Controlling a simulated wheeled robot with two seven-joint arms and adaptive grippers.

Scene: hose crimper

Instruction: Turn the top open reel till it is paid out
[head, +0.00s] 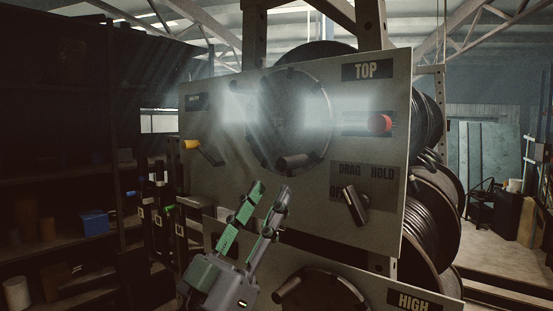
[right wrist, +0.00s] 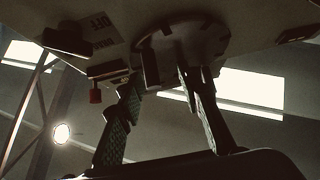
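The top reel's round disc (head: 290,118) sits on the grey panel (head: 225,120) under the TOP label (head: 367,71). Its dark crank handle (head: 293,162) sticks out near the disc's bottom edge. My right gripper (head: 269,190) is open just below and left of this handle, its green-padded fingers pointing up at the panel. In the right wrist view the fingers (right wrist: 160,82) are spread beneath the disc (right wrist: 195,38), with a dark block, seemingly the handle (right wrist: 150,68), near the gap. I cannot tell whether they touch it. My left gripper is not in view.
A red knob (head: 380,123) is right of the disc. A dark lever (head: 355,205) sits by the DRAG, HOLD and OFF lettering. A yellow-ended lever (head: 192,145) is at left. A second reel labelled HIGH (head: 413,301) lies below. Dark shelves stand at far left.

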